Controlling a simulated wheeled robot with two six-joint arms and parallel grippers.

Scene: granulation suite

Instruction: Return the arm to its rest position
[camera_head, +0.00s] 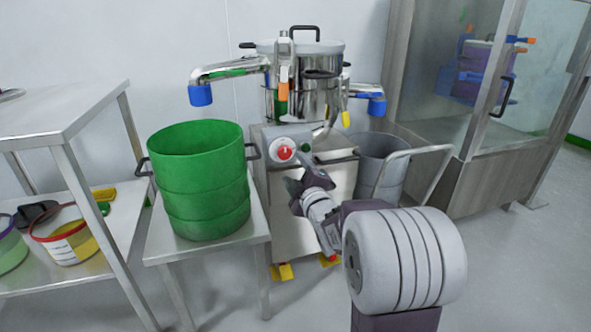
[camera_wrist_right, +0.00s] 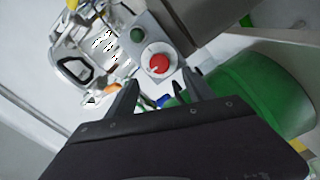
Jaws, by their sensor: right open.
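My right arm reaches in from the lower right in the head view. Its gripper (camera_head: 297,186) is in front of the steel machine's control box (camera_head: 303,139), a little below the red knob (camera_head: 285,153). In the right wrist view the two fingers of this gripper (camera_wrist_right: 161,92) stand apart with nothing held between them. The red knob (camera_wrist_right: 155,65) and a green button (camera_wrist_right: 138,34) lie beyond the fingertips, and I see no contact. My left gripper is in neither view.
A green drum (camera_head: 200,180) stands on a small steel table (camera_head: 160,245) left of the gripper. A grey bin (camera_head: 381,160) and a cart handle are behind my arm on the right. A steel shelf (camera_head: 60,105) is far left; a glass cabinet (camera_head: 440,90) stands right.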

